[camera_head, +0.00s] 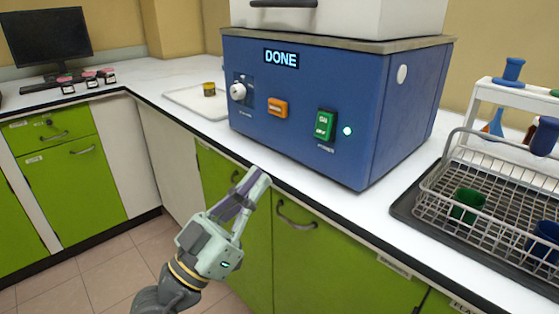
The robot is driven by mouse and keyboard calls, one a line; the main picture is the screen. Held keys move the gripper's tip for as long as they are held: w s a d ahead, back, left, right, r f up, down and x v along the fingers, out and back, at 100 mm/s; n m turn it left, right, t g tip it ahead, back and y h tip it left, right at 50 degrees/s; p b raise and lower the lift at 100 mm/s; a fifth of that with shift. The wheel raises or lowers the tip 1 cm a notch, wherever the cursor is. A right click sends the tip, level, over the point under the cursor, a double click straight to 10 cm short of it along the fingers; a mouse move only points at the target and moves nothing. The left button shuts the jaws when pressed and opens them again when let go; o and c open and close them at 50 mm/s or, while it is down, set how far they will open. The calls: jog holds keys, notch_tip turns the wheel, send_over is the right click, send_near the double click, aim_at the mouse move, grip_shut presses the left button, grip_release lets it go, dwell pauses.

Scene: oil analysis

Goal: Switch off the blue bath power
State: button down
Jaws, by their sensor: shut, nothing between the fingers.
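The blue bath (300,115) stands on the white counter, its display (281,58) reading "DONE". Its green power switch (325,125) is on the right part of the front panel, with a lit pale green light (348,131) beside it. An orange button (277,108) and a white knob (238,92) are to the left. My gripper (258,180) is shut and empty. It shows below and left of the switch, by the counter's front edge, apart from the switch. The switch is in plain view.
A wire dish rack (490,185) with a green cup (467,204) stands right of the bath. A white tray (190,98) with a small jar (209,89) lies left of it. Green cabinets with handles (296,215) are below the counter. Counter in front of the bath is narrow but clear.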

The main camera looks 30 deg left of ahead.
aim_at(323, 121)
jog(key=p+x, duration=0.1)
jog(key=x, duration=0.3)
jog(key=w+f+p+x, duration=0.1)
jog(key=p+x, duration=0.1)
jog(key=x, duration=0.2)
jog(key=f+p+x, duration=0.1)
jog(key=p+x, duration=0.1)
jog(key=x, duration=0.2)
jog(key=shift+w+d+f, duration=0.2)
jog(key=shift+d, duration=0.1)
jog(key=shift+w+f+b, duration=0.1)
jog(key=shift+f+b, duration=0.3)
jog(key=shift+b, duration=0.6)
jog(key=b, duration=0.3)
jog(key=shift+w+d+f+t, duration=0.15)
jog(key=shift+w+f+t, duration=0.15)
jog(key=shift+f+t, duration=0.1)
jog(key=shift+r, duration=0.5)
jog(key=shift+f, duration=0.1)
